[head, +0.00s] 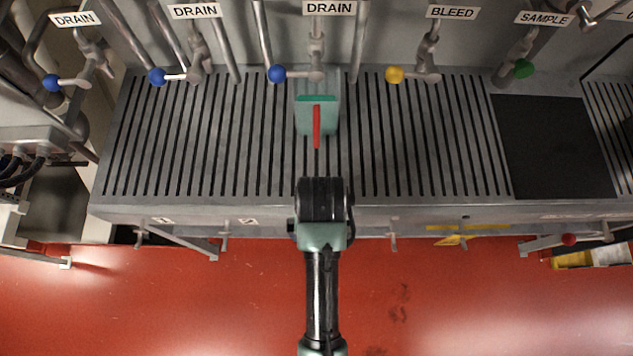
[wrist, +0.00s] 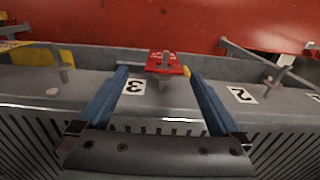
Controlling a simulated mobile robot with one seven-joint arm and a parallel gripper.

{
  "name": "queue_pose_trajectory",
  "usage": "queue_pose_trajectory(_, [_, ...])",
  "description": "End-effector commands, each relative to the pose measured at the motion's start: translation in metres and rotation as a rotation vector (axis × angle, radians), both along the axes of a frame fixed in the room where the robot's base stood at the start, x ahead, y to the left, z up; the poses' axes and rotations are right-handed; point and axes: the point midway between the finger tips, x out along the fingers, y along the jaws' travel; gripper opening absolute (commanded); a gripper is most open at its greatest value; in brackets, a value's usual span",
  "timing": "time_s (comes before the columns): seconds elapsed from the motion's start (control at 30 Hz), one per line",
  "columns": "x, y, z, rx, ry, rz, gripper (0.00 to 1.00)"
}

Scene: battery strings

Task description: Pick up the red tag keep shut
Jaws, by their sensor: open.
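The red tag (wrist: 165,64) with small white writing shows in the wrist view, at the bench's front edge beside the valve marked 3. My gripper (wrist: 158,74) is open, its two blue fingers on either side of the tag in the picture. Nothing is held between the fingers. I cannot tell how far the fingertips are from the tag in depth. In the head view, my own arm covers the gripper and the stretch of edge where the tag is.
In the head view, the slotted bench (head: 210,150) spans the scene, with DRAIN, BLEED and SAMPLE valves behind it. A teal block with a red strip (head: 317,126) shows over the slots; I cannot tell what it is. Small valves (wrist: 274,80) line the front edge. A dark mat (head: 555,148) lies right.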

Motion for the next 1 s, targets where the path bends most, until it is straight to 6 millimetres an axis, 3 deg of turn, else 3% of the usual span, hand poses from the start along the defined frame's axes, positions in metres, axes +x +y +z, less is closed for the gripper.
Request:
queue_pose_trajectory(0.27, [0.000,0.001,-0.024,0.000,0.000,0.001,1.00])
queue_pose_trajectory(0.6, [0.003,0.006,-0.068,0.000,-0.001,0.001,1.00])
queue_pose_trajectory(0.87, [0.003,0.006,-0.070,0.000,-0.003,0.001,1.00])
queue_pose_trajectory(1.0, [0.003,0.006,-0.070,0.000,-0.003,0.001,0.77])
